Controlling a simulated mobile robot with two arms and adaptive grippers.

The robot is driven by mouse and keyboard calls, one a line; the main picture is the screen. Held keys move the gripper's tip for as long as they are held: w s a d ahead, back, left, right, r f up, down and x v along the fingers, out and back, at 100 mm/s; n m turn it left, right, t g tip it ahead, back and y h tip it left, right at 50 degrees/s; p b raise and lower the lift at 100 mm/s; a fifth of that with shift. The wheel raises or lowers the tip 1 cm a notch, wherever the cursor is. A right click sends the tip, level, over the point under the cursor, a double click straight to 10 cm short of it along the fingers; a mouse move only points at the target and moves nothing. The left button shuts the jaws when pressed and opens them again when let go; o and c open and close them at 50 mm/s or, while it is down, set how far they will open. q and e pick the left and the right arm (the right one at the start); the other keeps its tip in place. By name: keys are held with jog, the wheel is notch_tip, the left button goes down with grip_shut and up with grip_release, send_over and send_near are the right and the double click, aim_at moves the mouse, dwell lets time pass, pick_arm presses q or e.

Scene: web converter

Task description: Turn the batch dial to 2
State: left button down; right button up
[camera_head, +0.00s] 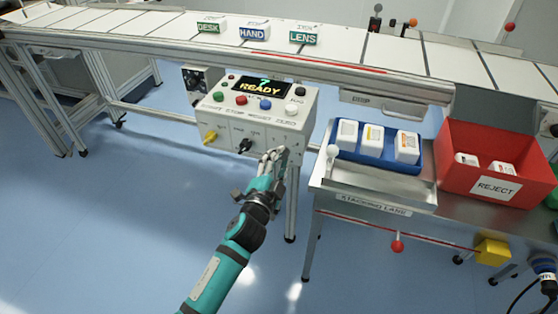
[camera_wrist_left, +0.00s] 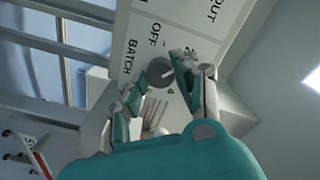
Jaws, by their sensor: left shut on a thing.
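The control box (camera_head: 262,115) stands below the conveyor, with a display reading "7 READY" (camera_head: 261,87). The batch dial (camera_wrist_left: 160,72) is a dark round knob on its panel, beside the words BATCH and OFF. A light pointer line on it points up and right in the left wrist view; the mark it meets is too small to read. My left gripper (camera_head: 273,158) is at the lower right of the box front and hides the dial in the head view. In the wrist view its fingers (camera_wrist_left: 158,80) are on both sides of the dial, shut on it. My right gripper is not in view.
A yellow switch (camera_head: 210,137) and a black switch (camera_head: 244,146) sit left of my gripper on the box. To the right are a blue tray (camera_head: 377,157) with white bottles and a red REJECT bin (camera_head: 505,150). Open floor lies in front.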

pick_arm(q)
jog(key=c, duration=1)
grip_release()
jog(key=v, duration=1.2)
